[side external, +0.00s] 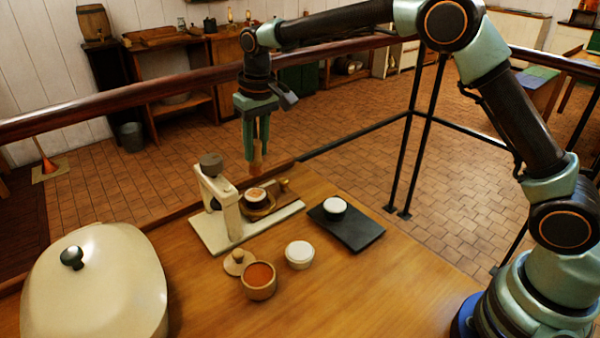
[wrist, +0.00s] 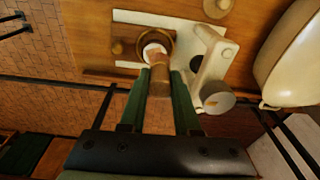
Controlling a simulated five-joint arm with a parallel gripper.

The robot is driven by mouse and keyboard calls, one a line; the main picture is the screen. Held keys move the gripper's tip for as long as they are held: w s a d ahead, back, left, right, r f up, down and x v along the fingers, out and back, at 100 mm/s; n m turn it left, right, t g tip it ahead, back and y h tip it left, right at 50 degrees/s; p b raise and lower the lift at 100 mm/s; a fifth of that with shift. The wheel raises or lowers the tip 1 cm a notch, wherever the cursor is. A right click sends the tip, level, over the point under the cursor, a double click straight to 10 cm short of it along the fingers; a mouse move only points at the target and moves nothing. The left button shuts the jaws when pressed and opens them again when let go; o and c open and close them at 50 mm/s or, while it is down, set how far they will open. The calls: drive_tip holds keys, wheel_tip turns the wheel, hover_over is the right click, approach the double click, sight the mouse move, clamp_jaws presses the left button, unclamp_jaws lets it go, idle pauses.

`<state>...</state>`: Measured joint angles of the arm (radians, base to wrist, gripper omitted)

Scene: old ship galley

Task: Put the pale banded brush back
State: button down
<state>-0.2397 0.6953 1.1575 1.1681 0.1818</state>
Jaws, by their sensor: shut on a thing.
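My gripper (side external: 257,146) hangs pointing down over the far edge of the table. It is shut on a tan wooden brush (side external: 256,159), which sticks out below the fingertips. In the wrist view the brush (wrist: 159,82) sits between the two green fingers, with a darker band near its end. Its lower end appears above a small round cup with brownish contents (side external: 256,194), held in a dark ring on a cream stand (side external: 225,226). I cannot tell the exact gap between brush and cup.
The stand has a tall post with a dark knob (side external: 211,164) left of my gripper. A black mat (side external: 359,232) holds a white-topped cup. A bowl of orange-red contents (side external: 259,281), a wooden lid (side external: 239,262) and a white-topped jar (side external: 299,255) stand in front. A large cream pot (side external: 110,290) fills the left.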

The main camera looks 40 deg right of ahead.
drive_tip(key=s+a+r+n+g, duration=0.1)
drive_tip(key=s+r+n, duration=0.2)
drive_tip(key=s+r, duration=0.5)
drive_tip(key=f, duration=0.7)
drive_tip(key=s+f, duration=0.1)
drive_tip(key=f, duration=1.3)
drive_tip(key=shift+s, duration=0.15)
drive_tip(key=shift+f, duration=0.15)
drive_tip(key=c, duration=0.6)
unclamp_jaws()
